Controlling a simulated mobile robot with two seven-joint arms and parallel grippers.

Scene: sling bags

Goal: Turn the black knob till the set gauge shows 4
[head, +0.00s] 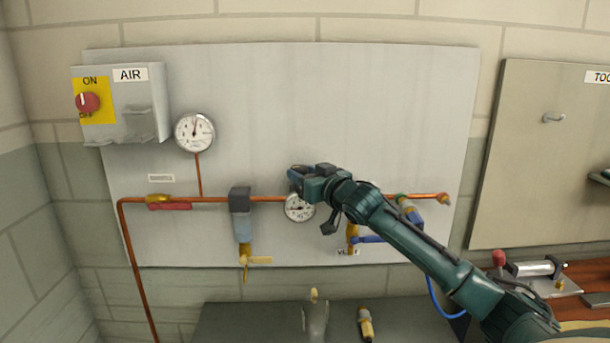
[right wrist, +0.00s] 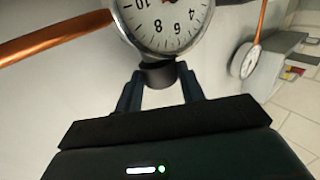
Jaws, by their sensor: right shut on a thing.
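The set gauge (head: 299,210) is a round white dial on the copper pipe, partly covered by my right gripper in the head view. In the right wrist view the gauge (right wrist: 166,20) appears upside down and cut off at the top; figures 4, 6, 8 and 10 show, but I cannot make out its needle. The black knob (right wrist: 158,74) sits beside the dial, between my right gripper's fingers. My right gripper (right wrist: 160,82) is shut on it; in the head view the gripper (head: 308,180) hides the knob. My left gripper is not in view.
A second gauge (head: 194,131) hangs upper left, beside the AIR box (head: 125,103) with its red switch. A red-handled valve (head: 169,203), a grey filter unit (head: 242,213) and a blue-handled valve (head: 370,239) line the pipe. Brass-tipped items stand below.

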